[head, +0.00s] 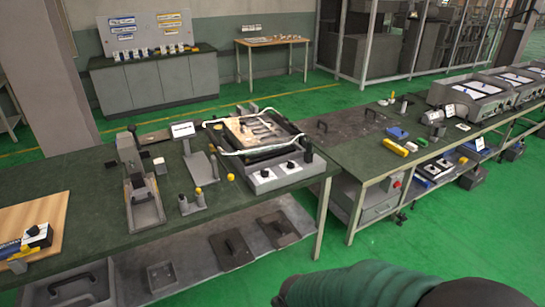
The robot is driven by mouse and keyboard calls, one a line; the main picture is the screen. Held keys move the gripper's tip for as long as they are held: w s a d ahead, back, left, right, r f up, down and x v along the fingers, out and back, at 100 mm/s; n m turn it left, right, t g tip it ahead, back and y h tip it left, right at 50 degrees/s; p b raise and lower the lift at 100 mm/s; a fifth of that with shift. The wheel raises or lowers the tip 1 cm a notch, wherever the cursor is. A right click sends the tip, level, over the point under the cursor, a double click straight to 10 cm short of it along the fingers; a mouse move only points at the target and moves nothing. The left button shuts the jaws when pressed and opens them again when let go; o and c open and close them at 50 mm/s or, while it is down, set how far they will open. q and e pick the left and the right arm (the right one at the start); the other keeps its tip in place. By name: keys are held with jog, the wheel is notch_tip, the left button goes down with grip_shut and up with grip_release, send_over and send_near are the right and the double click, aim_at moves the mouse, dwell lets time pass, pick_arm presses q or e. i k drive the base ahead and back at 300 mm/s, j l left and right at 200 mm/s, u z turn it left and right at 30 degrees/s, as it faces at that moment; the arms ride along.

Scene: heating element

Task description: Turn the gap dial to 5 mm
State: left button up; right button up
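A white-fronted heating device (279,180) stands at the right end of the dark green left bench, with a tray-like top and a pale bent tube frame over it. Two dark knobs show on its front panel, a left knob (265,173) and a right knob (290,165). A larger dark knob (308,153) sits at its right side. I cannot tell which is the gap dial, and no scale markings are legible. A dark green link of my arm crosses the bottom right, far from the device. Neither gripper shows.
A small display (183,129) on a stand and a grey press-like fixture (143,190) stand left of the device. A second bench (365,165) with tools and several machines adjoins on the right. Green floor (440,230) is clear in front of that bench.

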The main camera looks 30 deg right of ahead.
aim_at(265, 173)
jog(key=i+l, duration=1.6)
jog(key=i+z, duration=0.05)
